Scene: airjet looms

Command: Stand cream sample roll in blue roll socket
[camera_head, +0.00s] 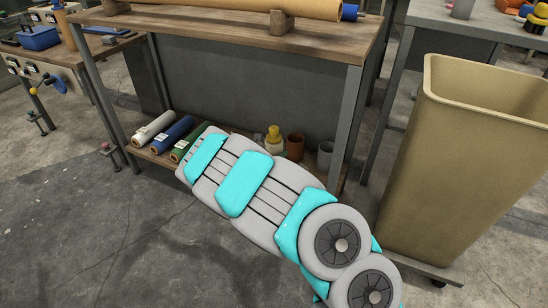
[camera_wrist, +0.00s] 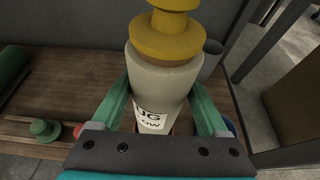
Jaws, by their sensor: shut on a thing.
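In the wrist view, the cream sample roll (camera_wrist: 160,85) has a yellow flanged top (camera_wrist: 167,38) and a white label, partly covered. My gripper (camera_wrist: 160,112) is shut on it, with one green finger on each side. The roll looks upright, with its lower end hidden by the gripper. It also shows in the head view (camera_head: 273,147) over the lower shelf, left of a brown cup. A blue edge (camera_wrist: 231,127) shows just right of the right finger. It may be the blue roll socket, but most of it is hidden.
The brown cup (camera_head: 295,146) and a grey cup (camera_head: 325,157) stand on the lower shelf (camera_head: 143,155). White, blue and green rolls (camera_head: 174,133) lie at its left. The wooden upper shelf (camera_head: 220,26) overhangs. A tan bin (camera_head: 455,165) stands right.

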